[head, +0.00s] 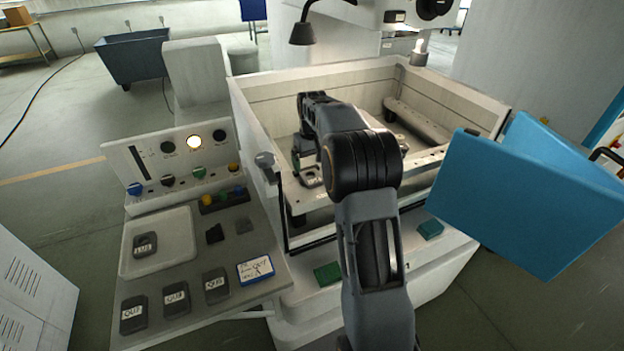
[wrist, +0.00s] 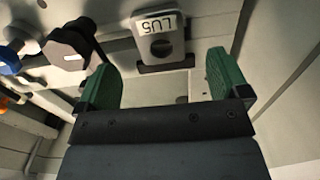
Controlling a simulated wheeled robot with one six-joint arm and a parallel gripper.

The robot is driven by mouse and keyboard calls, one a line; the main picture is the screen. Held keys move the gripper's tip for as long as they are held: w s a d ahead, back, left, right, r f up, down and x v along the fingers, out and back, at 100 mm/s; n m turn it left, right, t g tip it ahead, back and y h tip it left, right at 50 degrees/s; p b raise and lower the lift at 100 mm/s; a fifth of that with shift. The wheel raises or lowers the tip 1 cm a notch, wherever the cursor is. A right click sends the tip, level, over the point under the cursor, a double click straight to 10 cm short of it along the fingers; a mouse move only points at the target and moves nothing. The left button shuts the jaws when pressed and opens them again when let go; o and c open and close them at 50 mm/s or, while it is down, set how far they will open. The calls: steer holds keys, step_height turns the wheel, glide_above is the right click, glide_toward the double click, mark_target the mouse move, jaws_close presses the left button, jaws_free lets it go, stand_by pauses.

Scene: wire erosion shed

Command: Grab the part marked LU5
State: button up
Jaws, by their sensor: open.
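The part marked LU5 (wrist: 158,42) is a grey plate with a light label and a round hole. In the wrist view it lies just beyond my gripper (wrist: 164,82), roughly centred between the two green fingers. The fingers are open with nothing between them, and the part is apart from them. In the head view my gripper (head: 304,158) reaches down inside the machine's tub, over its left front side. A grey part with a hole (head: 310,177) shows just below it there, its label not readable.
The white tub (head: 305,76) has raised walls around my arm. A dark, pale-faced knob (wrist: 70,48) and a blue one (wrist: 9,62) are left in the wrist view. Other labelled parts lie on the side table (head: 195,262) and its tray (head: 180,222). A blue panel (head: 530,195) stands right.

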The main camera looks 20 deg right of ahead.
mark_target(312, 174)
steer(key=shift+w+f+p, duration=0.1)
steer(key=shift+f+p, duration=0.55)
steer(key=shift+f, duration=2.25)
steer(key=shift+c, duration=0.2)
steer(key=c, duration=1.2)
steer(key=shift+r, duration=0.1)
steer(key=shift+c, duration=0.5)
